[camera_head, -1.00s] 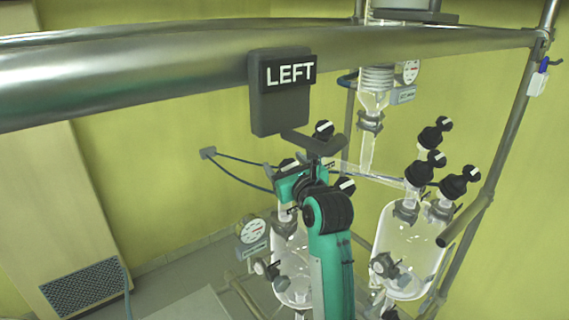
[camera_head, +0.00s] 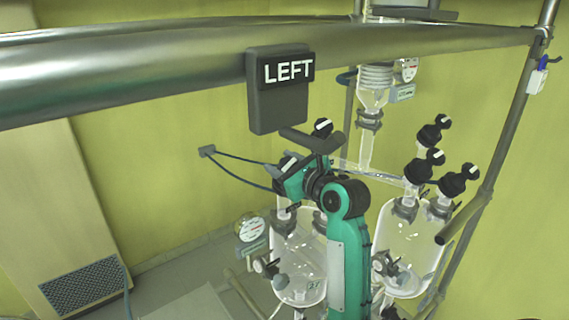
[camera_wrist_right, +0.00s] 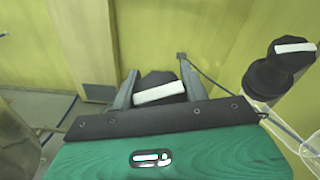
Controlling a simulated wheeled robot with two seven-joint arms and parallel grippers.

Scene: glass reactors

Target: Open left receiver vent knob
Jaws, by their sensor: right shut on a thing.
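The left receiver (camera_head: 285,236) is a clear glass vessel below the LEFT sign (camera_head: 289,71). A black knob (camera_head: 288,162) with a white bar stands above its top left. In the right wrist view this knob (camera_wrist_right: 159,90) sits between the two grey fingers of my right gripper (camera_wrist_right: 158,91), which is shut on it. In the head view, my green right gripper (camera_head: 286,178) is at the knob and covers part of it. The knob's stem is hidden in the wrist view. My left gripper is not in view.
Another black knob (camera_head: 322,127) stands just behind my right gripper; it also shows at right in the wrist view (camera_wrist_right: 272,72). The right receiver (camera_head: 417,240) carries several knobs. A thick metal rail (camera_head: 150,72) crosses in front. A round gauge (camera_head: 250,228) is left of the left receiver.

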